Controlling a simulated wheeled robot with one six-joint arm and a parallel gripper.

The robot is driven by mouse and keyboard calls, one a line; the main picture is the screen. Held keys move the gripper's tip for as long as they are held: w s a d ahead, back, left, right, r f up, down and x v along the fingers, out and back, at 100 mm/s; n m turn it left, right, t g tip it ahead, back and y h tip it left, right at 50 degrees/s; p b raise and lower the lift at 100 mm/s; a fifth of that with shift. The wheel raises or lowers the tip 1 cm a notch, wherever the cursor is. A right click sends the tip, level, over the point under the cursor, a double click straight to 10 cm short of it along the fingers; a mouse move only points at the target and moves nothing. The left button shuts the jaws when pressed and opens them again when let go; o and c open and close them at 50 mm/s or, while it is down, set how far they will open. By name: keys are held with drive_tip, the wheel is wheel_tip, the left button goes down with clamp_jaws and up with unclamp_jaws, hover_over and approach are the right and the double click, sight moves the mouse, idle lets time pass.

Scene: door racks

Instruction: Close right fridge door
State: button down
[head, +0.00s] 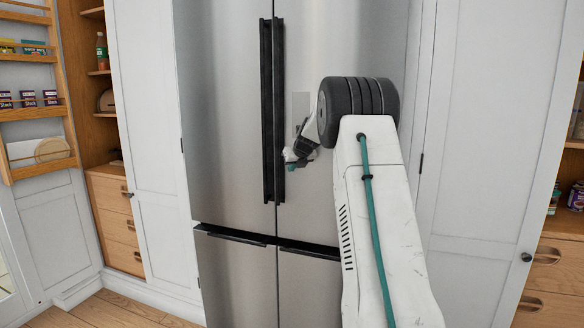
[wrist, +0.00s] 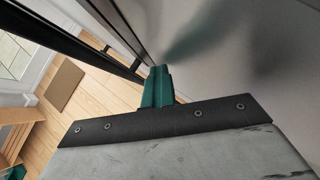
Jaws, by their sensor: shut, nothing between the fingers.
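The steel fridge has two upper doors with tall black vertical handles side by side at the middle. The right fridge door (head: 340,40) looks flush with the left door (head: 222,110); any small gap between them cannot be made out. My gripper (head: 291,164) is shut and empty, in front of the right door just right of its handle (head: 279,110). In the wrist view my gripper's teal fingers (wrist: 158,80) are together, close to the steel door face (wrist: 235,60). Whether they touch it is unclear. My arm covers the door's right part.
Lower fridge drawers (head: 240,280) sit below the doors and look shut. White cabinet doors (head: 490,130) flank the fridge. An open wooden shelf rack (head: 62,80) with jars stands at the left. Wooden floor (head: 120,312) shows clear at lower left, and a brown mat (wrist: 65,83) lies on it.

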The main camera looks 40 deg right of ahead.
drive_tip(key=shift+w+d+r, duration=0.1)
drive_tip(key=shift+w+r, duration=0.1)
drive_tip(key=shift+r, duration=0.1)
drive_tip(key=shift+s+a+f, duration=0.15)
drive_tip(key=shift+s+a, duration=0.1)
drive_tip(key=shift+a, duration=0.1)
drive_tip(key=s+a+r, duration=0.5)
drive_tip(key=a+r, duration=0.1)
drive_tip(key=a, duration=0.3)
drive_tip(key=shift+a+r, duration=0.2)
drive_tip(key=shift+r, duration=0.2)
